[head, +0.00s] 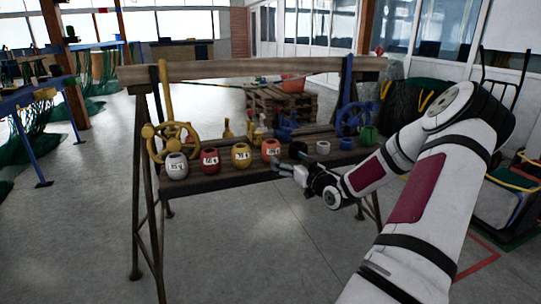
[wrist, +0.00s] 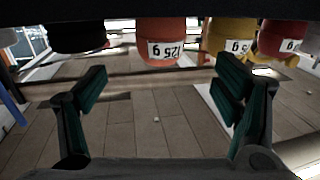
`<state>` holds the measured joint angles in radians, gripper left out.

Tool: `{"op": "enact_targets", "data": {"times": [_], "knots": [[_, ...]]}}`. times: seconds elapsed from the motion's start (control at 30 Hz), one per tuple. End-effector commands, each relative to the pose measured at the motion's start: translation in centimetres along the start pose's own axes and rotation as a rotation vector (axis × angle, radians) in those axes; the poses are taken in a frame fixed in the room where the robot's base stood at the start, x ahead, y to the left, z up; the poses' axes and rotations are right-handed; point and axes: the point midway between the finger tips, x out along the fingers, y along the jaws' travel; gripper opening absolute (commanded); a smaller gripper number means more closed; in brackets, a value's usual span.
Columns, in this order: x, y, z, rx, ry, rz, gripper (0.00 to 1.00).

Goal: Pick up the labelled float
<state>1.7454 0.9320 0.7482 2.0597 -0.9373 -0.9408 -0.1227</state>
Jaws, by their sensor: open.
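Several labelled floats stand in a row on a wooden bench: a white one (head: 177,172), a red one (head: 209,168), a yellow one (head: 240,163) and an orange one (head: 271,157). My gripper (head: 279,170) is open and empty at the bench's front edge, just in front of the orange float. In the wrist view my open fingers (wrist: 162,85) point toward the orange float (wrist: 161,30), which is centred beyond the fingertips, apart from them. Its label looks upside down, reading 125 g. The yellow float (wrist: 232,30) and red float (wrist: 284,30) are to its right.
A black float (wrist: 78,36) is left of the orange one in the wrist view. A wooden beam (head: 250,69) spans above.

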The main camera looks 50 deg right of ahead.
Motion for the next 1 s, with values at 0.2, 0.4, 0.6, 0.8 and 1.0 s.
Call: {"op": "enact_targets", "data": {"times": [0.2, 0.4, 0.6, 0.8, 1.0], "knots": [[4.2, -0.1, 0.2, 0.000, -0.001, -0.001, 0.83], [5.8, 0.0, 0.1, 0.000, -0.004, 0.000, 0.83], [7.8, -0.1, -0.1, 0.000, -0.001, 0.000, 0.83], [10.4, -0.2, -0.3, 0.001, -0.003, -0.001, 0.83], [11.1, -0.1, -0.4, 0.001, -0.004, 0.000, 0.83]]}}
